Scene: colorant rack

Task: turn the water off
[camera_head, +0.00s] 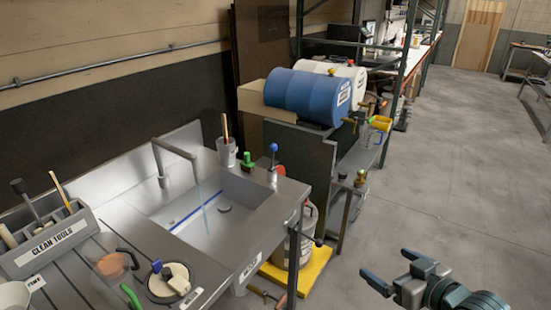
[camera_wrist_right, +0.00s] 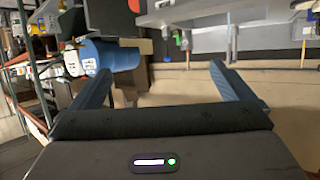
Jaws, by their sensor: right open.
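A steel sink (camera_head: 262,193) stands against the wall, with a tall square faucet (camera_head: 172,148) over its basin. A thin pale stream of water (camera_head: 206,207) appears to fall from the spout into the basin. A blue-topped handle (camera_head: 273,150) stands upright at the sink's back right corner. A green-topped fitting (camera_head: 247,160) is beside it. My right gripper (camera_head: 392,268) is open and empty over the floor, well to the right of the sink and apart from it. Its two spread fingers also show in the right wrist view (camera_wrist_right: 163,82). My left gripper is not in view.
A blue drum (camera_head: 306,97) lies on a stand behind the sink. A yellow platform (camera_head: 302,268) with a container is beside the sink's right end. A clean-tools caddy (camera_head: 55,245) sits on the left counter. The concrete floor on the right is clear.

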